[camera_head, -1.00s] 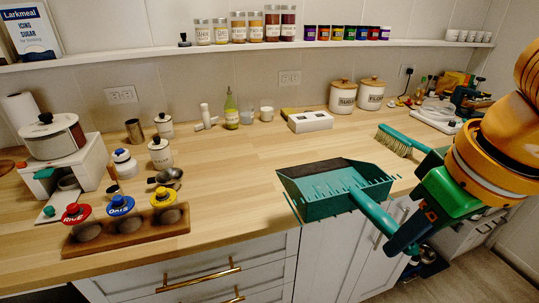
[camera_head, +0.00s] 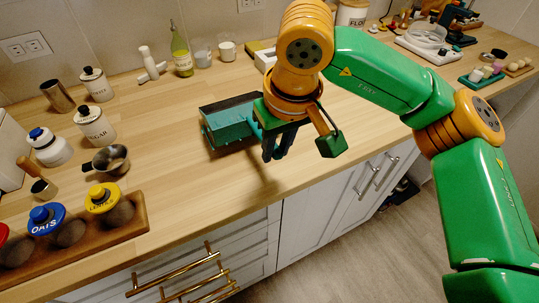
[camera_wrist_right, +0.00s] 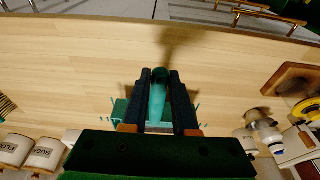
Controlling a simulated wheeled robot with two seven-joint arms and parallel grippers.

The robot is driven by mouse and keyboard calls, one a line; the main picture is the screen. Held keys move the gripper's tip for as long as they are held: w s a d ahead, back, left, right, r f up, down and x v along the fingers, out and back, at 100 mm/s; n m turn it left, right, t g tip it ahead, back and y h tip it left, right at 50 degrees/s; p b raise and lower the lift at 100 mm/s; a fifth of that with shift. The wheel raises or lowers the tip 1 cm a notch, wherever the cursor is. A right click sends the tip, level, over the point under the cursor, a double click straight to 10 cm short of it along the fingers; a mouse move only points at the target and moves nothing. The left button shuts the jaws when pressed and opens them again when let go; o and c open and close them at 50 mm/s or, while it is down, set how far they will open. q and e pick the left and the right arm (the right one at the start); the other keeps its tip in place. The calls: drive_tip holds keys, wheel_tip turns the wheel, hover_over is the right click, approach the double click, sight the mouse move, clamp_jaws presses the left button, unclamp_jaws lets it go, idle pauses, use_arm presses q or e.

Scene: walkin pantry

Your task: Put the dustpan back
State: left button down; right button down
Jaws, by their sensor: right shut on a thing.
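The teal dustpan (camera_head: 230,126) is over the wooden counter in the middle of the head view, its pan toward the left. Its handle runs right into my right gripper (camera_head: 278,142). In the right wrist view the teal handle (camera_wrist_right: 158,102) lies between the two dark fingers of my right gripper (camera_wrist_right: 164,104), which is shut on it. The gripper and wrist hide part of the handle. I cannot tell whether the pan touches the counter. My left gripper is not in view.
A metal measuring cup (camera_head: 110,160), a sugar canister (camera_head: 94,127) and a wooden rack (camera_head: 125,222) of jars stand to the left. A green bottle (camera_head: 181,52) is at the back. Brush bristles (camera_wrist_right: 5,108) show at the wrist view's left edge. Counter between rack and dustpan is clear.

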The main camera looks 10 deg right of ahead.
drive_tip(key=x, duration=0.4)
drive_tip(key=shift+s+a, duration=0.2)
drive_tip(key=shift+s, duration=0.15)
drive_tip(key=shift+w+f, duration=0.1)
drive_tip(key=c, duration=1.1)
unclamp_jaws()
drive_tip(key=shift+f, duration=0.15)
drive_tip(key=o, duration=0.4)
drive_tip(key=shift+r, duration=0.6)
drive_tip(key=v, duration=1.1)
drive_tip(key=shift+s, duration=0.25)
